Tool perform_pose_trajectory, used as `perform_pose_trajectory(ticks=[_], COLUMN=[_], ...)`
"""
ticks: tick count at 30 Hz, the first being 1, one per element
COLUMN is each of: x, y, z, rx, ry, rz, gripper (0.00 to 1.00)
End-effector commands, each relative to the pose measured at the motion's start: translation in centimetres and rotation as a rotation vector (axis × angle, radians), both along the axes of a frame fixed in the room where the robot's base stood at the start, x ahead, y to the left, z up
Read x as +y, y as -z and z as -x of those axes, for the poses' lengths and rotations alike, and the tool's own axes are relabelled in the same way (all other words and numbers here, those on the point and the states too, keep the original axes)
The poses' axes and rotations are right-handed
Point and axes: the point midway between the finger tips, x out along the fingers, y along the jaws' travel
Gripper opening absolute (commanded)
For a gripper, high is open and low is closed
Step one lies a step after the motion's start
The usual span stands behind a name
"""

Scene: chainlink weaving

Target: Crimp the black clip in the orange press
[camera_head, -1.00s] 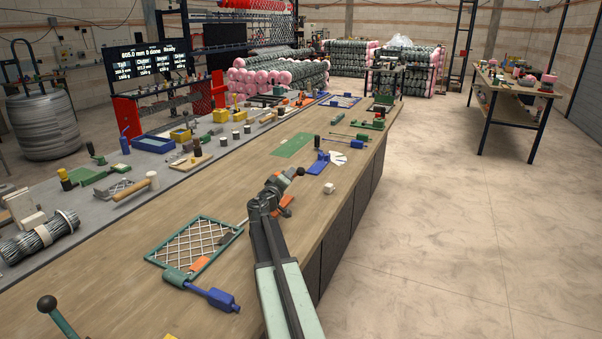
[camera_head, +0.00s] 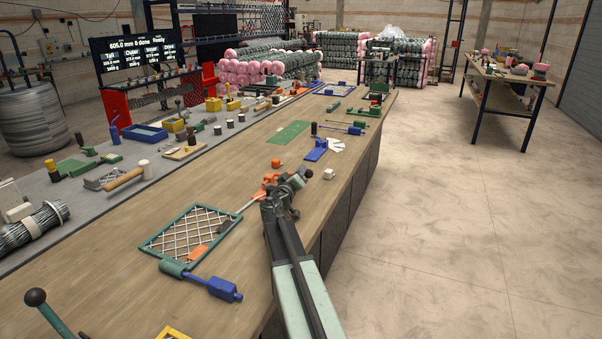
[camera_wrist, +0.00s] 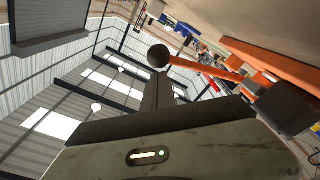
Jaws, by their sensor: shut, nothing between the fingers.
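The orange press (camera_head: 268,186) is on the wooden bench, partly hidden behind my arm's end in the head view. In the wrist view its orange lever (camera_wrist: 205,69) ends in a round black knob (camera_wrist: 158,56). The knob appears just beyond the dark fingers of my gripper (camera_wrist: 158,92); I cannot tell whether they touch. My gripper also shows in the head view (camera_head: 287,184), beside the press, shut with nothing held. I cannot make out the black clip; it may be hidden by the press or my arm.
A green-framed mesh panel (camera_head: 147,244) lies left of my arm, with a blue-handled tool (camera_head: 212,286) in front. A blue tool (camera_head: 316,151) stands farther back.

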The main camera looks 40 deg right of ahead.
Motion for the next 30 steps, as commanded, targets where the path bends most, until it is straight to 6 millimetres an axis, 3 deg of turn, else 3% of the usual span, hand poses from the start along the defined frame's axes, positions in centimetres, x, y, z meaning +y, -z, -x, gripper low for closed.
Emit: perform_pose_trajectory(ticks=[8, 15, 17, 24, 30], x=[0.3, 2.9, 4.5, 9.1, 10.7], y=[-0.3, -4.4, -3.0, -2.6, -2.5], z=[-0.2, -0.9, 0.7, 3.7, 4.6], rx=[0.0, 0.0, 0.0, 0.0, 0.0], ry=[-0.003, -0.005, -0.006, -0.005, -0.004], rz=[0.0, -0.001, -0.001, -0.001, 0.0], gripper=[0.0, 0.0, 0.0, 0.0, 0.0])
